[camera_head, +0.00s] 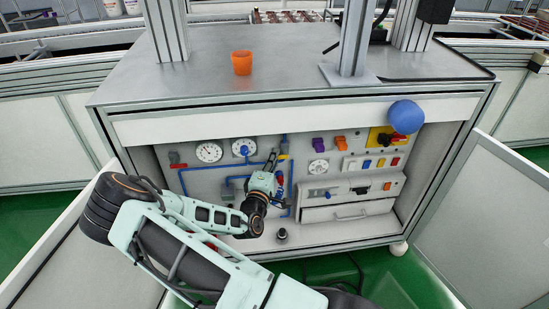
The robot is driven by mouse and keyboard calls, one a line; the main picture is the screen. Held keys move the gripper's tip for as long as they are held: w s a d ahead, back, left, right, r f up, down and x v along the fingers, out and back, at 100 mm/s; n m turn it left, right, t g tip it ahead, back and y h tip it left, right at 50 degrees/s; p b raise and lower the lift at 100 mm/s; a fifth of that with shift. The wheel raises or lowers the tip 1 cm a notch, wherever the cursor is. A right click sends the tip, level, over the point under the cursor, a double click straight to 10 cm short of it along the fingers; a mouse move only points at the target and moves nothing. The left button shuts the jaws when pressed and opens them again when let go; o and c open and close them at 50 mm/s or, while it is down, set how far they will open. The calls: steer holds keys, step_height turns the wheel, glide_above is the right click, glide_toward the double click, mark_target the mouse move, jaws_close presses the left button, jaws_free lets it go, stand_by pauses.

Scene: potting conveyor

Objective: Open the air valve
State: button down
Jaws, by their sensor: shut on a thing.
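The air valve (283,157) appears to be a small fitting with a yellow part on the blue air line, right of the gauges. My gripper (277,178) is at the panel just below it, shut on what looks like the valve's handle. Small red and blue parts show beside the fingers. The gripper body and its black wrist hide most of the handle, so its exact angle cannot be told.
The panel carries a white gauge (209,152), a blue-centred gauge (243,148), purple (318,144) and orange (341,142) switches and a drawer (348,210). A blue ball (405,117) is at upper right. An orange pot (242,63) stands on the worktop. Open doors (487,210) flank the cabinet.

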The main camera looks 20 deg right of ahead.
mark_target(285, 144)
steer(key=shift+r, duration=0.15)
steer(key=m+p, duration=0.1)
steer(key=r+m+g+y+p, duration=0.1)
steer(key=m+p, duration=0.1)
steer(key=shift+d+r+p, duration=0.15)
steer(key=shift+r+p, duration=0.1)
steer(key=shift+p, duration=0.05)
steer(key=shift+s+d+r+m+y+p, duration=0.1)
steer(key=shift+r+m+y+p, duration=0.15)
steer(key=shift+m+p, duration=0.3)
steer(key=shift+s+d+r+m+y+p, duration=0.15)
steer(key=shift+m+y+p, duration=0.25)
steer(key=shift+m, duration=0.25)
steer(key=shift+d+r+m+y+p, duration=0.25)
steer(key=shift+m+y+p, duration=0.35)
steer(key=shift+m, duration=0.4)
steer(key=m, duration=0.1)
steer(key=d+m+y, duration=0.1)
steer(key=shift+s+r+m+g+y, duration=0.1)
steer(key=shift+r+m+g+y, duration=0.15)
steer(key=shift+m+g, duration=0.05)
steer(key=shift+s+d+r+m+y+b, duration=0.15)
steer(key=shift+d+m+y+b, duration=0.25)
steer(key=shift+m+y, duration=0.4)
steer(key=shift+s+d+m+y+b, duration=0.1)
steer(key=shift+d+m+y+b, duration=0.4)
steer(key=shift+m, duration=0.4)
steer(key=shift+a, duration=0.15)
steer(key=c, duration=2)
jaws_free()
